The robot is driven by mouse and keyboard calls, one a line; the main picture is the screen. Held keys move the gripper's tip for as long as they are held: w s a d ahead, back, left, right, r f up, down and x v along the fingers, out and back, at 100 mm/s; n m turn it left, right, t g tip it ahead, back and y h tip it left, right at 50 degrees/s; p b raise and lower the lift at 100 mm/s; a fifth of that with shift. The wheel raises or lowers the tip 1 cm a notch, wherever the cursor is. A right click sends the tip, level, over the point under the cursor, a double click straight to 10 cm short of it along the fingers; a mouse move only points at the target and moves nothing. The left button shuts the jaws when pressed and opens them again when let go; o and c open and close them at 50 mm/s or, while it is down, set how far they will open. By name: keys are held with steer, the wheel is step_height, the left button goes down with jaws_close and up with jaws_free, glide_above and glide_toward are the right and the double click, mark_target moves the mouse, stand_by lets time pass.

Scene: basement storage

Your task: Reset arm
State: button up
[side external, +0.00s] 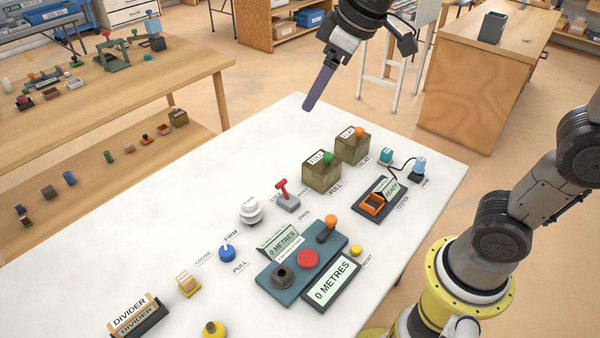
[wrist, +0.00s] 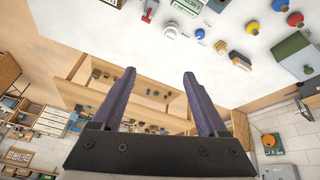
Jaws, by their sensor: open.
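My gripper (side external: 316,95) is raised above the far edge of the white table (side external: 110,245), with its purple fingers pointing down and to the left. In the wrist view my gripper (wrist: 159,74) has its two fingers wide apart with nothing between them. It touches nothing that I can see. In the side view, only one finger shows clearly.
The table holds a teal device with "0 METRES" displays (side external: 332,281), a red lever (side external: 283,190), a blue knob (side external: 227,253), wooden boxes (side external: 322,177), a tester (side external: 373,205) and a divider (side external: 135,317). A wooden bench (side external: 110,100) stands at left. The table's far left is clear.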

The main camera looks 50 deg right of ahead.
steer(key=s+d+f+m, duration=0.2)
steer(key=s+f, duration=0.1)
steer(key=s, duration=0.6)
steer(key=s+d+f+m, duration=0.2)
steer(key=s+d+f, duration=0.1)
steer(key=s, duration=0.6)
steer(key=shift+f+t+h, duration=0.3)
steer(key=shift+f, duration=0.25)
